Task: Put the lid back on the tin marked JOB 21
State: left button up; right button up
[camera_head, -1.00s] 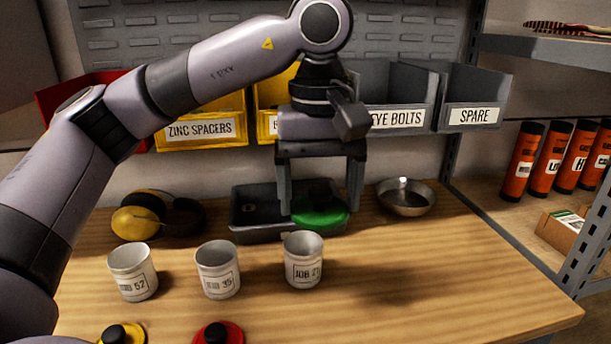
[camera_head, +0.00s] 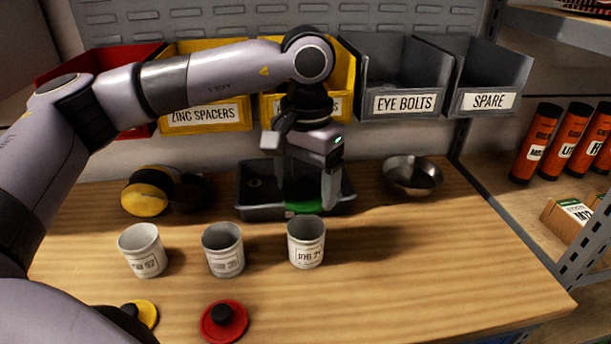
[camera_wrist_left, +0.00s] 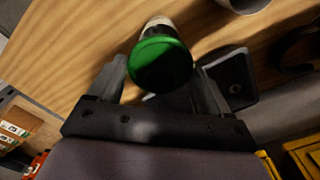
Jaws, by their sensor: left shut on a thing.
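The tin marked JOB 21 (camera_head: 306,247) stands upright and open on the bench, the rightmost of three white tins; its label is blurred now. My left gripper (camera_head: 308,200) is shut on the green lid (camera_head: 303,208). In the head view the lid shows just behind the tin's rim, in front of the grey tray. In the left wrist view the lid (camera_wrist_left: 160,64) sits between the fingers and covers part of a white tin (camera_wrist_left: 158,22). I cannot tell the gap between lid and tin. My right gripper is not in view.
White tins marked JOB 52 (camera_head: 143,252) and JOB 35 (camera_head: 224,250) stand to the left. A red lid (camera_head: 224,322) and a yellow lid (camera_head: 146,313) lie in front. Behind are a grey tray (camera_head: 245,208), a metal bowl (camera_head: 412,175) and yellow-black earmuffs (camera_head: 147,195). The bench's right side is clear.

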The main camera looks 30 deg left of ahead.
pick_arm(q)
jog(key=shift+f+b, duration=1.9)
jog(key=shift+f, duration=0.95)
jog(key=shift+f+b, duration=0.2)
jog(key=shift+b, duration=0.3)
dwell(0.4)
jog(key=o, duration=0.9)
jog(key=shift+o, duration=0.2)
jog(key=shift+r, duration=0.1)
jog(key=shift+r+p, duration=2.35)
jog(key=shift+r, duration=1.15)
